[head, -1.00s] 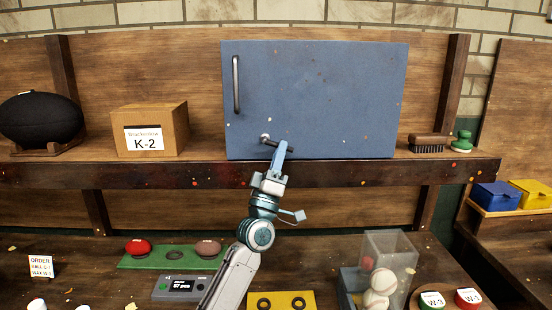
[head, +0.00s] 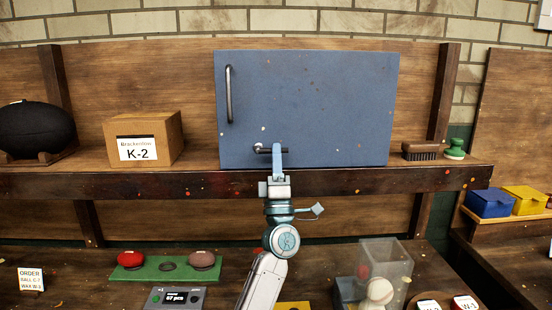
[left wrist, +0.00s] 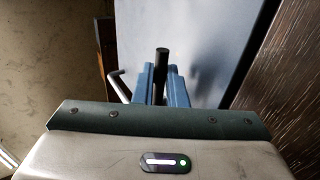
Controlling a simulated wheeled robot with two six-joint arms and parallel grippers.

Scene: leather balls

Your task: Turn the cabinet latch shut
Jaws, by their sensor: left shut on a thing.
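The blue cabinet (head: 320,105) stands on the wooden shelf with its door flat to the front. Its latch (head: 258,148) sits low on the left of the door, a pale round pivot with a dark lever pointing right, about level. My left gripper (head: 277,148) comes up from below with its blue fingers shut on the lever, right of the pivot. In the left wrist view the dark lever (left wrist: 161,66) shows between the two blue fingers (left wrist: 162,85). The fingers hide part of the lever. My right gripper is not in view.
A vertical door handle (head: 229,95) is above the latch. A cardboard box marked K-2 (head: 160,133) stands left of the cabinet, a brush (head: 422,151) right of it. The shelf edge (head: 150,185) runs behind my left arm. A clear bin (head: 398,262) stands below.

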